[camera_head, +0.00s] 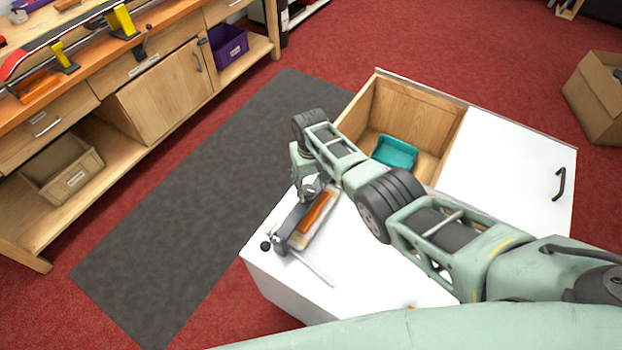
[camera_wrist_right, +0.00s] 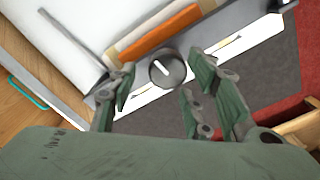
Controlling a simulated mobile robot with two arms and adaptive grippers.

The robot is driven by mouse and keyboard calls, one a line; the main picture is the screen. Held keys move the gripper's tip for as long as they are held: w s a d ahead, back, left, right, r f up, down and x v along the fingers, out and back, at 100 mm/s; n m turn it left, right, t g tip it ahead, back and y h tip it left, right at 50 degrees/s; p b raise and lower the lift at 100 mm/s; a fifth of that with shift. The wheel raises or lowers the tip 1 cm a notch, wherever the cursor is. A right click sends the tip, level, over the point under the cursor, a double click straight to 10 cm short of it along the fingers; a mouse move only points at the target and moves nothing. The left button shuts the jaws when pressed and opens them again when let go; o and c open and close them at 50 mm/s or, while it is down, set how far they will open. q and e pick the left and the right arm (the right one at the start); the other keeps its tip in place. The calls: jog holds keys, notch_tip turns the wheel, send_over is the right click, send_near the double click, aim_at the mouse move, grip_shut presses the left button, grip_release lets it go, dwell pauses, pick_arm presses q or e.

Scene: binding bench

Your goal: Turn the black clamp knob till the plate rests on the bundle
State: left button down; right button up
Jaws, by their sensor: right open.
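The black clamp knob (camera_wrist_right: 167,68), round with a white mark on top, sits between my right fingers in the right wrist view. My right gripper (camera_wrist_right: 160,82) is open around it, with a visible gap to the fingers on the right. In the head view my right gripper (camera_head: 312,190) hangs over the far end of the dark clamp (camera_head: 287,231) and hides the knob. The orange and cream bundle (camera_head: 316,217) lies along the clamp; it also shows in the right wrist view (camera_wrist_right: 158,36). I cannot tell whether the plate touches the bundle. My left gripper is out of view.
The clamp stands on a white cabinet top (camera_head: 350,265), with a thin grey rod (camera_head: 313,268) beside it. An open wooden compartment holds a teal tray (camera_head: 395,152). A workbench (camera_head: 150,85) stands at left beyond a grey floor mat (camera_head: 190,200). A cardboard box (camera_head: 597,100) is at right.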

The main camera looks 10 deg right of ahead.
aim_at(311, 188)
notch_tip(311, 188, up, 12)
dwell(0.6)
jog(key=shift+r, duration=0.1)
